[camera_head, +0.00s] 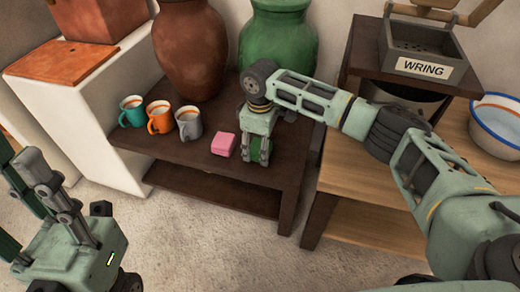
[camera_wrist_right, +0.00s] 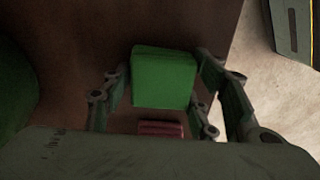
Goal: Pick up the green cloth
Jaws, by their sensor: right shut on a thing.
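The green cloth (camera_wrist_right: 163,77) is a folded, block-like piece between the fingers of my right gripper in the right wrist view. In the head view my right gripper (camera_head: 258,152) points down at the right part of the dark table, and a bit of the green cloth (camera_head: 254,148) shows between its fingers. The gripper is shut on the cloth. I cannot tell whether the cloth still touches the tabletop. My left gripper (camera_head: 38,180) is at the lower left, away from the table; its finger gap is not clear.
A pink block (camera_head: 223,144) lies just left of my right gripper. Teal, orange and grey mugs (camera_head: 189,123) stand further left on the dark table (camera_head: 215,180). A brown vase (camera_head: 190,50) and a green vase (camera_head: 278,42) stand behind. A WRING bin (camera_head: 425,48) and a bowl (camera_head: 497,120) are right.

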